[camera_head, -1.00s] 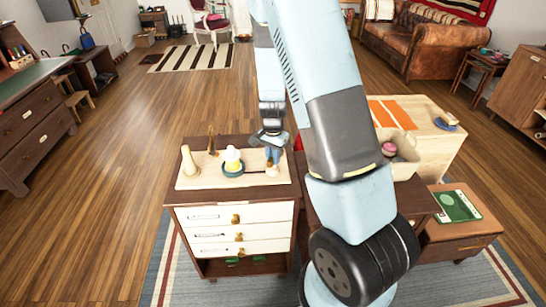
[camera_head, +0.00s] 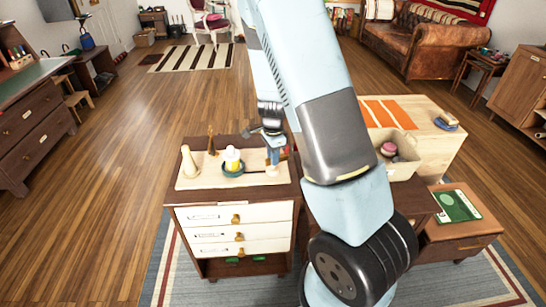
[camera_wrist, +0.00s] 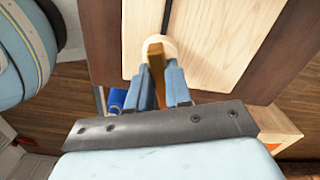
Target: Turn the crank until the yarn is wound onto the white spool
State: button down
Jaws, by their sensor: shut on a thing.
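The white spool (camera_head: 232,154) stands upright on a cream board on top of a small drawer cabinet, with yellow on it and a dark teal ring around its foot. A thin dark crank arm (camera_head: 255,171) runs right from it, with a pale round knob base (camera_head: 271,171) at its end. My gripper (camera_head: 273,160) points down over that end. In the wrist view, my blue fingers (camera_wrist: 163,88) are shut on the brown crank handle (camera_wrist: 155,66), which rises from the pale round base (camera_wrist: 160,45). The fingers partly hide the handle.
On the cream board (camera_head: 195,182) stand a cream cone-shaped piece (camera_head: 188,161) at left and a thin brown post (camera_head: 211,141) behind. A beige bin (camera_head: 405,160) and a wooden chest (camera_head: 440,145) stand at right. The floor left of the cabinet is clear.

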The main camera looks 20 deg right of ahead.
jog(key=shift+w, duration=0.1)
jog(key=c, duration=1)
grip_release()
jog(key=shift+c, duration=0.2)
notch_tip(320, 180, up, 14)
jog(key=shift+f, duration=0.15)
jog(key=s+a+r+n+t, duration=0.2)
jog(key=s+r+n+t, duration=0.3)
jog(key=s+r+n, duration=1.2)
jog(key=s+r, duration=0.6)
jog(key=s, duration=0.2)
jog(key=shift+s+t, duration=0.25)
jog(key=shift+t, duration=0.05)
